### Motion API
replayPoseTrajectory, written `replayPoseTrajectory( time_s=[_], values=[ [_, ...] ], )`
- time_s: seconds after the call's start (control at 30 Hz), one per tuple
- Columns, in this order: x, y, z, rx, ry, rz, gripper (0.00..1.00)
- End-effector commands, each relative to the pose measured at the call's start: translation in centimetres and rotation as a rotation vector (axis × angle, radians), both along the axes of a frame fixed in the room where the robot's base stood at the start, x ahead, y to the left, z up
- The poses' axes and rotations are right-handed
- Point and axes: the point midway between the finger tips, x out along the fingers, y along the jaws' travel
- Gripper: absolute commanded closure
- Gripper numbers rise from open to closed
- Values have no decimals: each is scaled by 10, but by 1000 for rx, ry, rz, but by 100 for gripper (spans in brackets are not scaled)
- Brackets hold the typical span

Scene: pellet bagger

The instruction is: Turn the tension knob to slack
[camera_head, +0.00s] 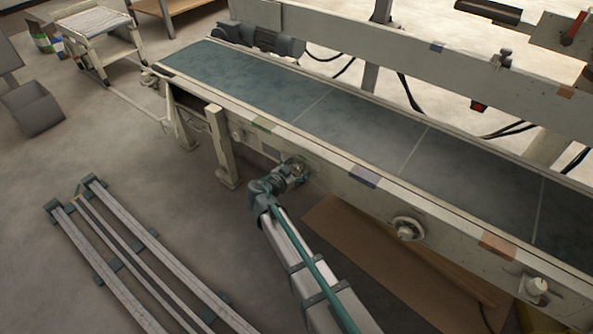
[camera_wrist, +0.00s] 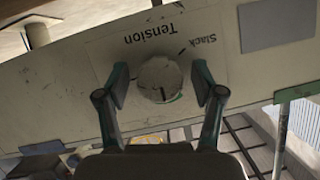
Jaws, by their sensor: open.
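The tension knob (camera_wrist: 160,78) is a pale round knob on the side panel of the conveyor, in the middle of the wrist view. A dark mark shows on its lower right part. The words "Tension" and "Slack" read upside down above it, with a short dark tick near "Slack". My gripper (camera_wrist: 160,72) is open, with one finger on each side of the knob and a visible gap to it on both sides. In the head view, my gripper (camera_head: 292,174) is at the conveyor's side rail and mostly hides the knob.
The conveyor belt (camera_head: 340,120) runs along above the panel. Another round knob (camera_head: 407,229) sits farther right on the side rail. A support leg (camera_head: 222,148) stands left of my gripper. Floor rails (camera_head: 130,260) lie at lower left, and a brown board (camera_head: 375,255) lies below the conveyor.

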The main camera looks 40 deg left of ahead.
Motion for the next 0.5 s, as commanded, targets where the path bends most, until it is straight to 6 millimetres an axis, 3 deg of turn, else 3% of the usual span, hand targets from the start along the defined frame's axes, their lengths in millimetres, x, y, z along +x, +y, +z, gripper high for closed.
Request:
replayPoseTrajectory(
  time_s=[0.27,0.5],
  values=[
    [1,0,0,0,0,0,34],
    [1,0,0,0,0,0,74]
  ],
)
